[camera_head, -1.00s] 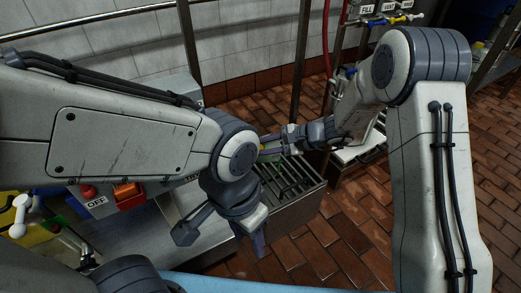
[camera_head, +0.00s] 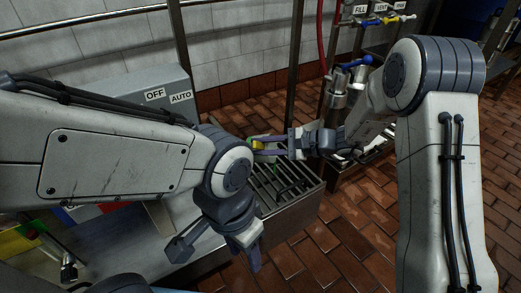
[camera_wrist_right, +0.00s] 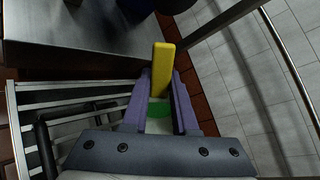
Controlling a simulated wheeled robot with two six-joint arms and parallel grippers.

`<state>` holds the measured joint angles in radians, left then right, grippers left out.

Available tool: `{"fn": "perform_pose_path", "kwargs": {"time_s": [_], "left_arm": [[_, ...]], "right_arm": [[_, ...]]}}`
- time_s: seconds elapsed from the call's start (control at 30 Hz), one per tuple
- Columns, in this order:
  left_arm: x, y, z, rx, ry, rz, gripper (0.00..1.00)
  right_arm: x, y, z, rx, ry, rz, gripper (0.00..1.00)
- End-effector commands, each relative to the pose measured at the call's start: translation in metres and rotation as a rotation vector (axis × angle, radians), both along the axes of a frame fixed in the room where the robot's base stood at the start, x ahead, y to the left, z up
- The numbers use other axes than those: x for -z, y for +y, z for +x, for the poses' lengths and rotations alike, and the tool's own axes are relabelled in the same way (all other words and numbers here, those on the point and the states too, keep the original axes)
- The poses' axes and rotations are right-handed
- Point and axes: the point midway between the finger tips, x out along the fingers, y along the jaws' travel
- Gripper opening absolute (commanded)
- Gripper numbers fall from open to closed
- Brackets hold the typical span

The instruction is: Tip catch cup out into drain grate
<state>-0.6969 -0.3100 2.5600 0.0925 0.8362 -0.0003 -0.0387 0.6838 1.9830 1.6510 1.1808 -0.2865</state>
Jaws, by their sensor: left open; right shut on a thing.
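My right gripper (camera_head: 268,146) is shut on a yellow piece (camera_head: 258,145) above the far left end of the drain grate (camera_head: 282,184). In the right wrist view, the right gripper (camera_wrist_right: 160,85) holds this upright yellow bar (camera_wrist_right: 162,70) between its purple fingers, with a green patch below it. I cannot make out a cup body, so I cannot tell whether it is tilted. The grate's bars (camera_wrist_right: 75,100) also show left of the fingers there. My left gripper (camera_head: 215,252) is open and empty, over the metal bench and left of the grate.
A grey box (camera_head: 150,88) labelled OFF and AUTO stands behind my left arm. A metal bench (camera_head: 110,250) lies below it. A metal post (camera_head: 296,75) and a red hose (camera_head: 320,40) rise behind the grate. Valves (camera_head: 375,20) are at upper right.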

Motion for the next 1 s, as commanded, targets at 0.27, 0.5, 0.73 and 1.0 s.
{"fn": "perform_pose_path", "kwargs": {"time_s": [0.27, 0.5, 0.73, 1.0], "left_arm": [[0.017, 0.000, 0.000, 0.000, 0.000, 0.000, 0.47], [0.029, 0.000, 0.000, 0.000, 0.000, 0.000, 0.47], [0.040, 0.000, 0.000, 0.000, 0.000, 0.000, 0.47], [0.044, 0.000, 0.000, 0.000, 0.000, 0.000, 0.47]], "right_arm": [[0.001, -0.006, -0.001, 0.001, -0.015, 0.066, 0.00], [0.000, -0.010, -0.002, 0.002, -0.028, 0.129, 0.00], [-0.001, -0.015, -0.003, 0.002, -0.042, 0.195, 0.00], [-0.007, -0.028, -0.006, 0.001, -0.073, 0.353, 0.00]]}}
